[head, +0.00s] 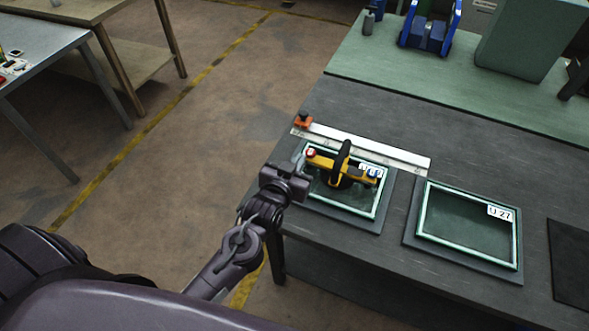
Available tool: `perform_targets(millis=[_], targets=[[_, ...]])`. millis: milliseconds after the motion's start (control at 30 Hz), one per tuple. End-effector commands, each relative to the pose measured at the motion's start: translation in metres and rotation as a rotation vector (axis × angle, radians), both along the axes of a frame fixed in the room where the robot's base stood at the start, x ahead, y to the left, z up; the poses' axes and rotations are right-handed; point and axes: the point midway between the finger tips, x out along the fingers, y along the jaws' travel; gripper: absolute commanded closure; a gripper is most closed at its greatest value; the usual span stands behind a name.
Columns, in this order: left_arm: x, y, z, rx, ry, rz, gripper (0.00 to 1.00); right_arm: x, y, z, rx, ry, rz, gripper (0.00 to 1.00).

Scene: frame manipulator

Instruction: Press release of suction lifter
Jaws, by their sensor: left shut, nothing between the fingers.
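My left gripper (299,163) is shut and empty, beside the lifter's left end near the red part. I cannot tell whether it touches. My right gripper is not in view.
A second framed pane (440,238) labelled U 27 lies to the right on the dark table (480,165). A metal rail (400,155) with an orange stop (302,121) runs behind the left pane. A blue holder (430,30) and green box (528,40) stand at the back.

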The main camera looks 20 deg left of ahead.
Motion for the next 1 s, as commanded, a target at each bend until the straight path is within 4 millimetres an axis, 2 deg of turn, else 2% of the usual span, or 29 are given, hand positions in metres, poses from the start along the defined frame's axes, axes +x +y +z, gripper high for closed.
perform_targets(millis=[100,267,600,1000], targets=[[-0.015,0.0,0.003,0.001,0.0,-0.001,1.0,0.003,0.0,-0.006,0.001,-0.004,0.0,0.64],[-0.023,0.001,0.007,0.0,-0.001,0.0,1.0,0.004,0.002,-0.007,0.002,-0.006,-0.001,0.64],[-0.024,0.001,0.008,0.0,-0.002,0.001,1.0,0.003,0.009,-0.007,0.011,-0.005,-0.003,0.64],[-0.023,0.001,0.008,0.0,-0.002,0.001,1.0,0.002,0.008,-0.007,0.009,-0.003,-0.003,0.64]])
